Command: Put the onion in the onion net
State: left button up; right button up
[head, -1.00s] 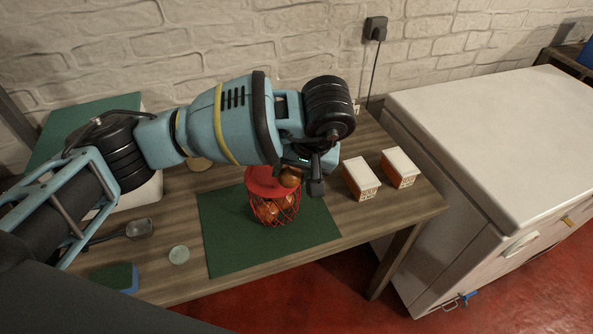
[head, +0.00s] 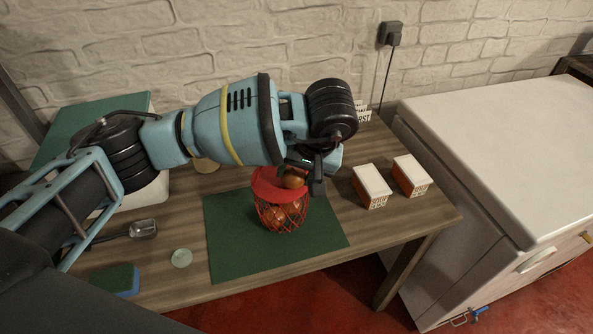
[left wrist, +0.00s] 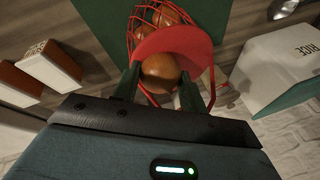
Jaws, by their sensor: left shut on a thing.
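A red onion net (head: 283,213) stands on a green mat (head: 235,249), with several brown onions inside. It also shows in the left wrist view (left wrist: 178,41), where its red rim lies just beyond the fingers. My left gripper (head: 303,180) is shut on an onion (head: 294,178) at the net's upper right edge. In the left wrist view that onion (left wrist: 160,72) sits between the two fingers (left wrist: 168,88), overlapping the red rim. I cannot tell how far the onion is inside the opening. My right gripper is not in view.
Two white-topped boxes (head: 372,187) (head: 410,176) stand to the right. A scoop (head: 143,229), a small round disc (head: 181,258) and a sponge (head: 115,279) lie at the left. A white freezer-like chest (head: 500,140) stands right of the table. The mat's front is clear.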

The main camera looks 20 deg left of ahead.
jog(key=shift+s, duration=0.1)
pick_arm(q)
jog(key=o, duration=1.1)
jog(key=shift+c, duration=0.2)
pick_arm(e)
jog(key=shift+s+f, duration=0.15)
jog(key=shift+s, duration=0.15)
pick_arm(q)
jog(key=v, duration=0.8)
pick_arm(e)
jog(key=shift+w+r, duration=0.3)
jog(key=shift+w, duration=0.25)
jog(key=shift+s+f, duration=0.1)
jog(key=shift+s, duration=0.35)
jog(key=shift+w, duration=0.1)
